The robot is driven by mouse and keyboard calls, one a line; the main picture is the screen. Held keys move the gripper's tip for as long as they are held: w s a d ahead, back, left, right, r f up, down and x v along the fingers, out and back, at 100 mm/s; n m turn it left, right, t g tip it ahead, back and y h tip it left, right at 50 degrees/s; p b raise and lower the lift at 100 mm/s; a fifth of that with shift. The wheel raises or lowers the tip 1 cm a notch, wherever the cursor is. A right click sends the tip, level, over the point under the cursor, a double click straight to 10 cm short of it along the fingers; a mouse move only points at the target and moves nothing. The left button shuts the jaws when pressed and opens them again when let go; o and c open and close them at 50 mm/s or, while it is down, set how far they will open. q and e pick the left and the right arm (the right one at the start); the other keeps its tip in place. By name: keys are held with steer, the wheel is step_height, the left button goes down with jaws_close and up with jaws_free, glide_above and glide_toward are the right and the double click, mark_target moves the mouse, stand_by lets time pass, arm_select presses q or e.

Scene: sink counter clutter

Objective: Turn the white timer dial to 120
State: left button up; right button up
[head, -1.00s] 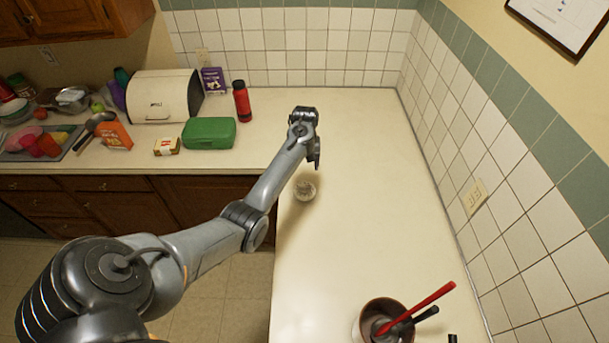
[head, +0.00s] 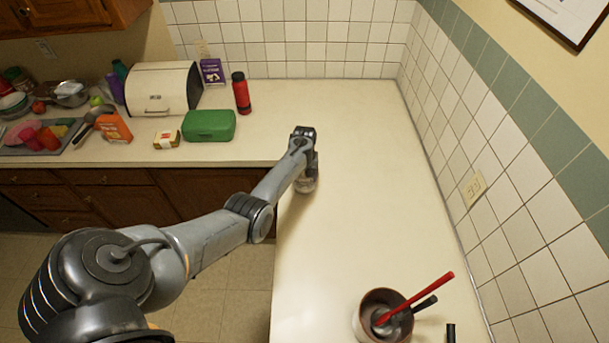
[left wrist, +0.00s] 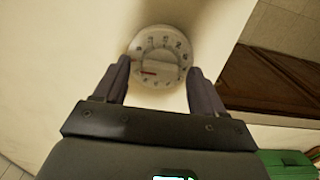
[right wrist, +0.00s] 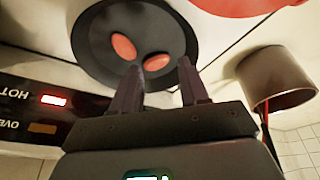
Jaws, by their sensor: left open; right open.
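The white timer dial (left wrist: 160,45) is round, with dark numerals around its face and a red mark at its left. It lies on the cream counter, and in the head view the timer (head: 306,186) shows partly below my left gripper (head: 306,170). In the left wrist view my left gripper (left wrist: 158,70) is open, with one finger on each side of the dial's lower part. I cannot tell whether the fingers touch it. My right gripper (right wrist: 160,66) is open, over or near a dark pan (right wrist: 95,40) holding two orange-red pieces.
A pot (head: 362,325) with red and black utensils stands at the counter's near end. A green box (head: 209,125), red bottle (head: 241,95) and white bread box (head: 160,90) stand at the back. A tiled wall bounds the right. The counter around the timer is clear.

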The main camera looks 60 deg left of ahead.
arm_select(q)
steer(key=c, duration=1.1)
steer(key=shift+o, duration=0.2)
steer(key=shift+m, duration=0.4)
